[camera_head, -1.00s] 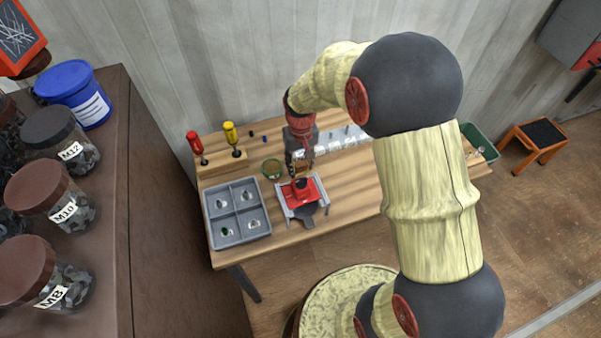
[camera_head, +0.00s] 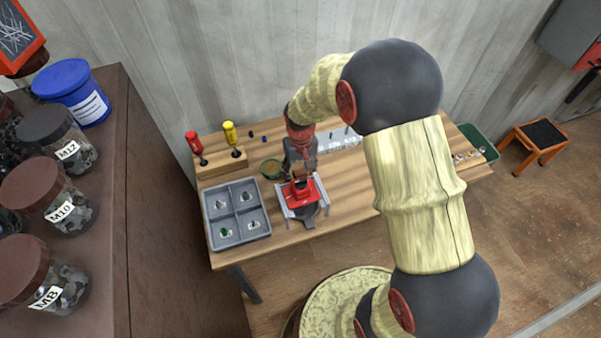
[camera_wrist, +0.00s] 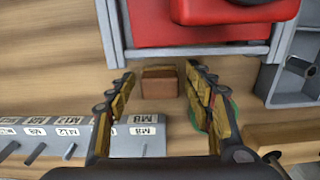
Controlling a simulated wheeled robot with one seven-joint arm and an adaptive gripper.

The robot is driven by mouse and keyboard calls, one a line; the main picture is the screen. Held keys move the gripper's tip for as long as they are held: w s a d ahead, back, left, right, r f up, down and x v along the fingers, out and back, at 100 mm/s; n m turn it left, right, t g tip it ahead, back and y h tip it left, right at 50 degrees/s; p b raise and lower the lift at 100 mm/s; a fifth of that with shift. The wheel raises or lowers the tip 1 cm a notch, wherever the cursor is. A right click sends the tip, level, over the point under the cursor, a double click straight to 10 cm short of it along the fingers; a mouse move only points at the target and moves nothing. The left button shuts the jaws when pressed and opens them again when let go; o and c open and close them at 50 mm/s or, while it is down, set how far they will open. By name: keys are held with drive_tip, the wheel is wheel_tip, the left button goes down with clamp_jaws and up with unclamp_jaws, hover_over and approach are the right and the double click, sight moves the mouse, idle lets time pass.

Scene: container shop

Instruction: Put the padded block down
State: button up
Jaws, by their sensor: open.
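A small brown block (camera_wrist: 160,82), which looks like the padded block, rests on the wooden workbench in the wrist view, just below the grey frame of a red device. My gripper (camera_wrist: 160,75) is open, with one finger on each side of the block and a visible gap on both sides. In the head view my gripper (camera_head: 300,168) is low over the bench, behind the red device (camera_head: 301,190). The block is mostly hidden there by the gripper and the device.
A grey compartment tray (camera_head: 237,212) stands left of the red device. A green-rimmed dish (camera_head: 271,168) is close beside my gripper. A label strip (camera_wrist: 138,137) with size markings lies on the bench. Two screwdrivers stand in a wooden holder (camera_head: 222,163) at the back left.

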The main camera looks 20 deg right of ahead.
wheel_tip(320, 180, up, 12)
drive_tip(key=p, duration=0.2)
wheel_tip(320, 180, up, 14)
drive_tip(key=t, duration=0.3)
hover_over(301, 172)
drive_tip(key=s, duration=0.8)
drive_tip(key=s+r+t, duration=0.1)
drive_tip(key=s+r, duration=0.2)
drive_tip(key=s, duration=0.4)
drive_tip(key=s+r+t, duration=0.1)
drive_tip(key=s+r, duration=0.3)
drive_tip(key=s, duration=0.3)
drive_tip(key=shift+t, duration=0.3)
drive_tip(key=shift+a+f, duration=0.1)
wheel_tip(301, 172, down, 5)
drive_tip(key=b, duration=0.5)
drive_tip(key=shift+o, duration=0.6)
